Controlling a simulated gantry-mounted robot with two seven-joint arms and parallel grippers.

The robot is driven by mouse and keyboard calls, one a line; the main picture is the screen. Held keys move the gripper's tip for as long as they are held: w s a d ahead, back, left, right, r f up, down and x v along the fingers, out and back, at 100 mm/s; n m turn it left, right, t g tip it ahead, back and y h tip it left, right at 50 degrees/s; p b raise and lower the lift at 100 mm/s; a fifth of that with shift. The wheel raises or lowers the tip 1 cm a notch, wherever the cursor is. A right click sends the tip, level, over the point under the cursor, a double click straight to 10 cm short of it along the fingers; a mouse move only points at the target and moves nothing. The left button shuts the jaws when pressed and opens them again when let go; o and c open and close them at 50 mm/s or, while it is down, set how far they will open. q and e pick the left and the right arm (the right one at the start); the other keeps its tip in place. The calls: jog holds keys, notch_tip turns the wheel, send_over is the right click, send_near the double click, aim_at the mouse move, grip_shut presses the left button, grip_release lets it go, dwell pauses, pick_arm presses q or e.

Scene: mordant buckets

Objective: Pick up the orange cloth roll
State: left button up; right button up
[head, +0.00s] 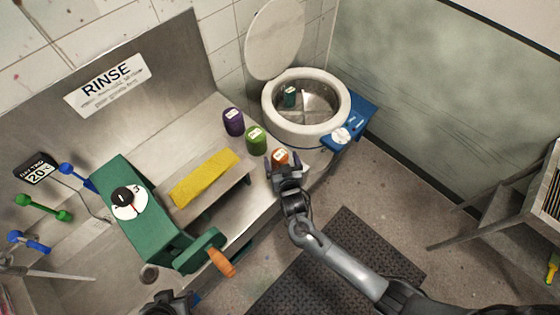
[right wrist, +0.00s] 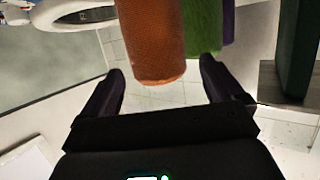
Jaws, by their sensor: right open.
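The orange cloth roll (head: 279,156) stands at the right end of the steel counter in the head view, partly hidden behind my right gripper (head: 285,172). In the right wrist view the orange roll (right wrist: 152,40) hangs large in the upper middle, between and beyond the two dark fingers. My right gripper (right wrist: 160,85) is open, with a finger on either side of the roll's lower end. I cannot tell whether a finger touches it. Part of my left gripper (head: 172,302) shows at the bottom edge of the head view; its fingers are not clear.
A green roll (head: 256,141) and a purple roll (head: 233,121) stand left of the orange one. A round white-rimmed bucket (head: 337,122) with a teal roll (head: 290,96) inside is behind. A green wringer (head: 135,210) and a yellow cloth (head: 204,177) lie to the left.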

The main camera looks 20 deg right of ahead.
aim_at(279, 152)
jog(key=shift+x, duration=2.3)
jog(key=shift+f, duration=0.1)
jog(key=shift+c, duration=0.3)
jog(key=c, duration=1)
jog(key=shift+c, duration=0.2)
